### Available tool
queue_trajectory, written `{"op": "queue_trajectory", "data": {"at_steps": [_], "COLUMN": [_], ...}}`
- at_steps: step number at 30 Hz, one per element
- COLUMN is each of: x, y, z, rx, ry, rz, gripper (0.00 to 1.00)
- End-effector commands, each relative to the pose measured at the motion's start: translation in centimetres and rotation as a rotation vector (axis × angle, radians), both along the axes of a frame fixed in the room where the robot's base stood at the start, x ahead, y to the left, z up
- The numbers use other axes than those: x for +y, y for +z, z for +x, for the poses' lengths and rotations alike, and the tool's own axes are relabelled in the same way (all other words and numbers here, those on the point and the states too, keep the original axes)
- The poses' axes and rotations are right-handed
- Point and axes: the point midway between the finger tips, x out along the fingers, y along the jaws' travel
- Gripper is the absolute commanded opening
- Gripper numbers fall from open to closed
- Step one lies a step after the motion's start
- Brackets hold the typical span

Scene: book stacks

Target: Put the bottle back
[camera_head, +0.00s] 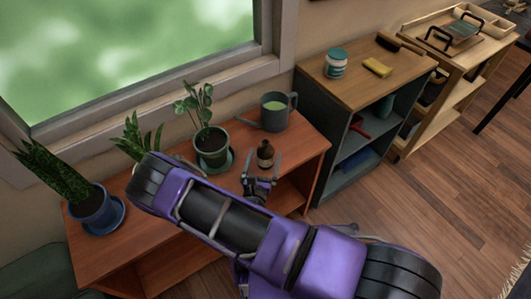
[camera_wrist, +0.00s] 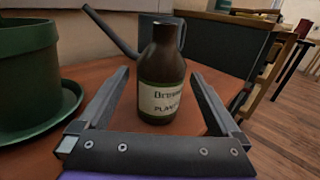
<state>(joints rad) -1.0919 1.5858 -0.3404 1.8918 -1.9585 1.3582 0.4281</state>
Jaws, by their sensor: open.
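A small brown bottle (camera_head: 265,155) with a pale label stands upright on the reddish wooden plant shelf (camera_head: 310,143). In the wrist view the bottle (camera_wrist: 162,75) stands between the two fingers of my gripper (camera_wrist: 160,95). The fingers are spread, with a gap on each side of the bottle. In the head view my gripper (camera_head: 262,178) is at the near side of the bottle, and my purple arm hides part of the shelf front.
A green pot (camera_wrist: 28,70) on a saucer is close on the left of my gripper. A watering can (camera_head: 275,112) stands behind the bottle. More potted plants (camera_head: 92,205) stand left.

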Motion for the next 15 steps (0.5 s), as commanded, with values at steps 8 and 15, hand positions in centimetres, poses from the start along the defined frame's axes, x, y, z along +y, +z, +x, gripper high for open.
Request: {"op": "queue_trajectory", "data": {"at_steps": [8, 15], "x": [1.2, 1.8], "y": [0.0, 0.0], "z": [-6.1, -9.2], "rx": [0.001, 0.000], "ry": [0.004, 0.002], "rz": [-0.001, 0.000], "gripper": [1.00, 1.00]}}
